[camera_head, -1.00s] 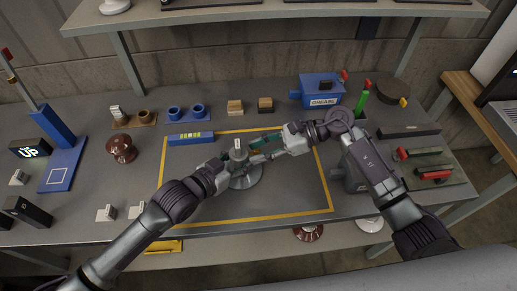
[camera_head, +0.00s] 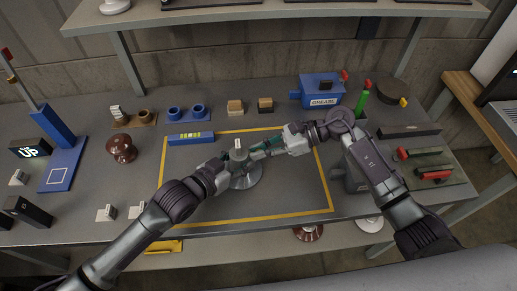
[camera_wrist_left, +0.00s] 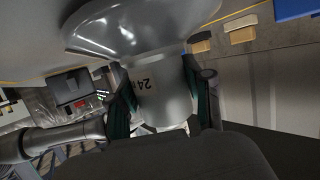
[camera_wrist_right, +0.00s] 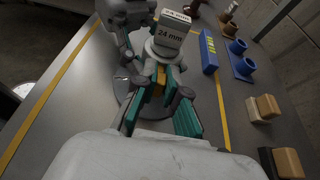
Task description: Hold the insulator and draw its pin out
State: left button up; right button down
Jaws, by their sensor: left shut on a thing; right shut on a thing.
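The grey insulator (camera_head: 250,177) stands inside the yellow-outlined area of the bench, with a wide disc and a cap marked 24 mm. My left gripper (camera_head: 228,162) is shut around the cap, and in the left wrist view its teal fingers flank the insulator's grey cap (camera_wrist_left: 160,88). My right gripper (camera_head: 258,152) reaches in from the right, level with the cap. In the right wrist view my right gripper (camera_wrist_right: 158,82) is closed on a small yellow-orange piece, apparently the pin (camera_wrist_right: 157,77), beside the insulator's cap (camera_wrist_right: 160,50). The pin's far end is hidden.
A blue bar (camera_head: 191,139) lies at the area's back edge. Behind stand blue cups (camera_head: 186,112), wooden blocks (camera_head: 235,107) and a blue grease box (camera_head: 322,92). A brown insulator (camera_head: 121,149) stands at left. The front of the marked area is clear.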

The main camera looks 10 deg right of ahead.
pick_arm(q)
jog(key=shift+r, duration=0.1)
pick_arm(e)
jog(key=shift+w+d, duration=0.1)
jog(key=shift+d, duration=0.9)
jog(key=c, duration=1.2)
grip_release()
jog(key=shift+a, duration=0.1)
jog(key=v, duration=1.2)
pick_arm(q)
jog(key=o, duration=1.4)
jog(key=shift+c, duration=0.2)
